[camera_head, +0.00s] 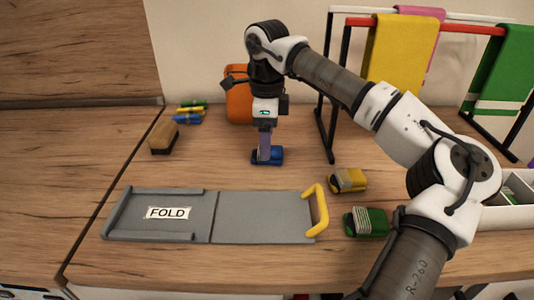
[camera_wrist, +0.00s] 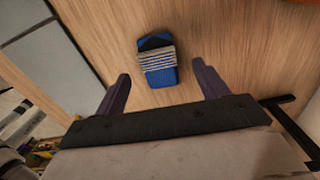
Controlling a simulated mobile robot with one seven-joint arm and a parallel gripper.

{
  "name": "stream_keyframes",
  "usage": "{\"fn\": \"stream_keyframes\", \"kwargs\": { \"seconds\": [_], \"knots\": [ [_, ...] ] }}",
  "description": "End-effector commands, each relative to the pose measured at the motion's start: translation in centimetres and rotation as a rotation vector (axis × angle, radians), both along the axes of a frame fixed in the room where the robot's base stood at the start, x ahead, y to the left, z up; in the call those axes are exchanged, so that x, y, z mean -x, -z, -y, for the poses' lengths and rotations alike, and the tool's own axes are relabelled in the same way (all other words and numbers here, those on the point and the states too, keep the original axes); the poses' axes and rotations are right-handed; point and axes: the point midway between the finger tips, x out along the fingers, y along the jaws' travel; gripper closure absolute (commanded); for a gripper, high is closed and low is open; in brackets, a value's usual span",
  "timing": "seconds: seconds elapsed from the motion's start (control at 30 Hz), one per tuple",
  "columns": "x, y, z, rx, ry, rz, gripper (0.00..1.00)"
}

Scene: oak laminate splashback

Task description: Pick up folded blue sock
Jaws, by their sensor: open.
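The folded blue sock (camera_head: 275,156) lies on the wooden table in the head view, near the middle. My gripper (camera_head: 264,160) is right above or beside it, pointing down, and partly covers it. In the wrist view the blue sock (camera_wrist: 157,62) has a grey ribbed band and a dark patch. It lies ahead of the two purple fingers of my gripper (camera_wrist: 162,88), roughly centred between them. I cannot tell the exact height of the fingertips over the table.
A yellow folded sock (camera_head: 348,180) and a green one (camera_head: 366,222) lie to the right. A grey folding board (camera_head: 262,217) is in front. A drying rack (camera_head: 330,90) stands at the back right.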

Motion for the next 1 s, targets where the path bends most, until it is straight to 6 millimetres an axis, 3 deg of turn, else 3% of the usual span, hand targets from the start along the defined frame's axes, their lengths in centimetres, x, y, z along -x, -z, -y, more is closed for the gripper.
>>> {"fn": "stream_keyframes", "kwargs": {
  "seconds": [0.2,0.5,0.83,1.0],
  "knots": [
    [0.2,2.9,0.0,-0.002,-0.002,-0.001,0.27],
    [0.2,3.3,0.0,-0.001,-0.001,0.001,0.29],
    [0.2,3.3,0.0,-0.001,-0.001,0.000,0.72],
    [0.2,3.3,0.0,-0.001,-0.001,0.000,0.75]
  ]
}}
